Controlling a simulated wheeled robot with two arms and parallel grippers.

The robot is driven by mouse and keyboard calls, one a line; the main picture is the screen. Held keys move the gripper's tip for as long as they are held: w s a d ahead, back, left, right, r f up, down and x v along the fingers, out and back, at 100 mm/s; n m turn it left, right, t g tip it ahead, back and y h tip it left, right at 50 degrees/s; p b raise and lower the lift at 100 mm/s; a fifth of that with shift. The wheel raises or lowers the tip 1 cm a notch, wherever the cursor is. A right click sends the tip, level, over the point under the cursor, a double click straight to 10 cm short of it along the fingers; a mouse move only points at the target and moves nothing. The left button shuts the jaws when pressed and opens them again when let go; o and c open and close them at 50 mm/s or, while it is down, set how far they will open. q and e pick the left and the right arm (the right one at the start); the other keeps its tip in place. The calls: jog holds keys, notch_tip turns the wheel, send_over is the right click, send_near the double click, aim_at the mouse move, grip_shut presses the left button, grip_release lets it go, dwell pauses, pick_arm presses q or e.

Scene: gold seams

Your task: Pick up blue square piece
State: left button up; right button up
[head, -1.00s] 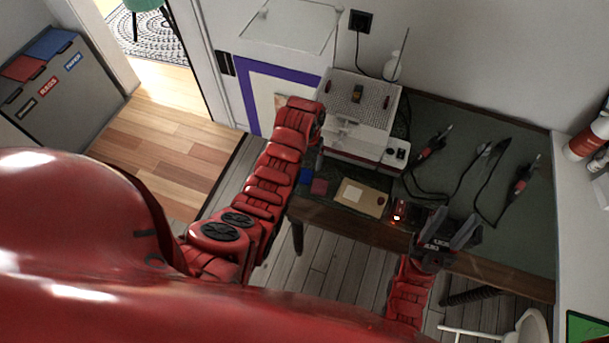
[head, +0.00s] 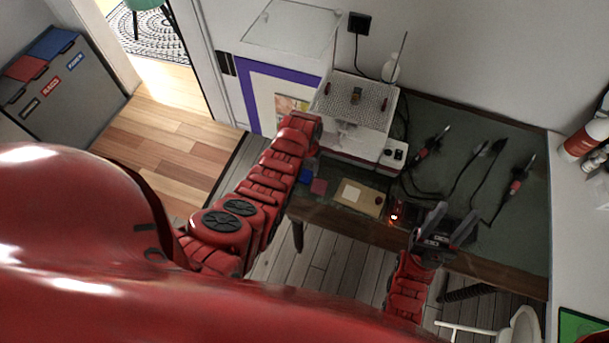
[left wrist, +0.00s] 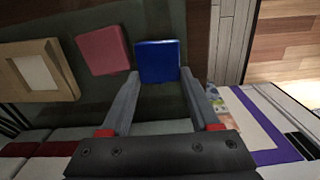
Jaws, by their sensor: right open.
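The blue square piece (head: 306,176) lies flat at the left end of the dark green bench top. In the left wrist view the blue square piece (left wrist: 157,60) is just beyond the fingertips. My left gripper (left wrist: 158,76) is open, with its two grey fingers apart and pointing at the piece's near corners. I cannot tell whether they touch it. In the head view my left arm ends above and behind the piece, and the fingers are hard to make out. My right gripper (head: 452,217) is open and empty over the front of the bench at the right.
A pink square piece (left wrist: 102,50) lies beside the blue one. A tan framed block (head: 359,196) lies further right. A white machine with a perforated top (head: 355,98) stands behind. Soldering tools with cables lie on the bench (head: 500,235) at right.

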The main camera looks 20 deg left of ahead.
pick_arm(q)
jog(key=c, duration=0.8)
jog(key=shift+r, duration=0.2)
